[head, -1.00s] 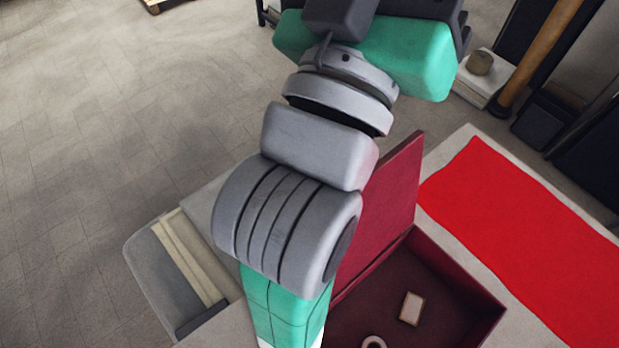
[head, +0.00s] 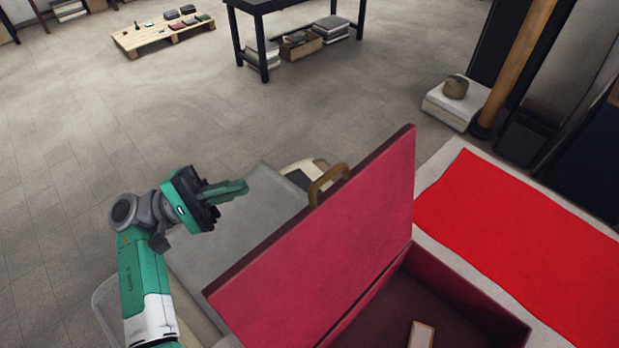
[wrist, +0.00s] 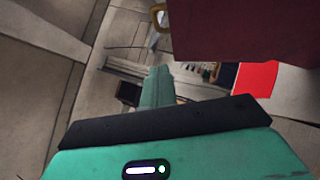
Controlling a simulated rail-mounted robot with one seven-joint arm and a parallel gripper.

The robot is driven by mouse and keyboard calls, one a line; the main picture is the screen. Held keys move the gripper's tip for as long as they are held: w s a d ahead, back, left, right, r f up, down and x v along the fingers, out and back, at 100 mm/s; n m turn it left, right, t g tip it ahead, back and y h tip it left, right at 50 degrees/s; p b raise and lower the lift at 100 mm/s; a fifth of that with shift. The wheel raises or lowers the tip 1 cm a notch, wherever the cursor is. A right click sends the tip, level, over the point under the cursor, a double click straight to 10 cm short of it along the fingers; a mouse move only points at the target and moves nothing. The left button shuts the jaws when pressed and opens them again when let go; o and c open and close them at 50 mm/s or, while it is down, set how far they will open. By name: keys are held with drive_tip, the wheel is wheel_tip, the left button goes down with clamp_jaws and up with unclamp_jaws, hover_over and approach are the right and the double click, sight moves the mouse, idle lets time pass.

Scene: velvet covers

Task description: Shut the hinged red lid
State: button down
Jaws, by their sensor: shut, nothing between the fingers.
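A red box (head: 470,290) stands at the lower right in the head view, with a small light block inside. Its hinged red lid (head: 335,235) stands up, open, along the box's left edge. A tan handle (head: 328,185) sits on the lid's outer side. My gripper (head: 240,187) is to the left of the lid, on its outer side, apart from it, with the green fingers together and empty. In the wrist view the lid (wrist: 235,30) fills the upper right as a dark red panel, with part of the handle (wrist: 158,14) at its left. The fingers (wrist: 157,88) point away below it.
A red cloth (head: 520,240) lies flat to the right of the box. A grey surface (head: 245,225) lies between my gripper and the lid. Open floor (head: 130,110) spreads behind. A black table (head: 260,40) and a low pallet (head: 160,35) stand far back.

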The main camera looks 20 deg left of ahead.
drive_tip(key=p, duration=0.3)
approach(330, 171)
drive_tip(key=w+d, duration=0.2)
drive_tip(key=w, duration=0.3)
drive_tip(key=shift+s+d+r+p, duration=0.25)
drive_tip(key=shift+s+d+p, duration=0.15)
drive_tip(key=shift+d, duration=0.25)
drive_tip(key=shift+s+d+r+p, duration=0.25)
drive_tip(key=shift+s+d, duration=0.25)
drive_tip(key=shift+d, duration=0.2)
